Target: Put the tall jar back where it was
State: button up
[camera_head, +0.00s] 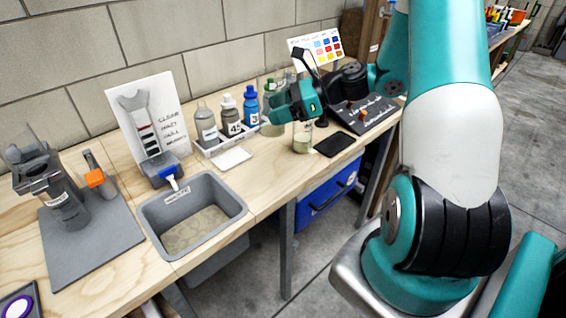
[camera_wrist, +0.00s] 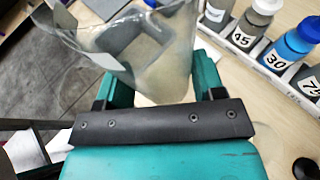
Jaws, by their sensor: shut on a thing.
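The tall jar (camera_head: 303,138) is clear, with pale cloudy liquid in its lower part. In the head view it is upright below my gripper (camera_head: 302,112), over the bench right of the bottle rack. I cannot tell whether its base touches the bench. In the wrist view the jar (camera_wrist: 150,50) fills the space between the two teal fingers of my gripper (camera_wrist: 160,88), which is shut on it. Its upper part is mostly hidden by my gripper in the head view.
A rack (camera_head: 222,142) of numbered bottles stands left of the jar. A black slab (camera_head: 334,144) and a control box (camera_head: 366,118) are close on its right. A white pad (camera_head: 231,158) is in front of the rack.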

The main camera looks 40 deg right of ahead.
notch_tip(320, 180, down, 14)
jog(key=shift+f, duration=0.15)
jog(key=shift+b, duration=0.3)
jog(key=shift+f, duration=0.15)
jog(key=o, duration=1.2)
jog(key=shift+d+r, duration=0.1)
jog(key=shift+r, duration=0.15)
jog(key=b+v, duration=0.1)
jog(key=v, duration=1.1)
jog(key=shift+f, duration=0.1)
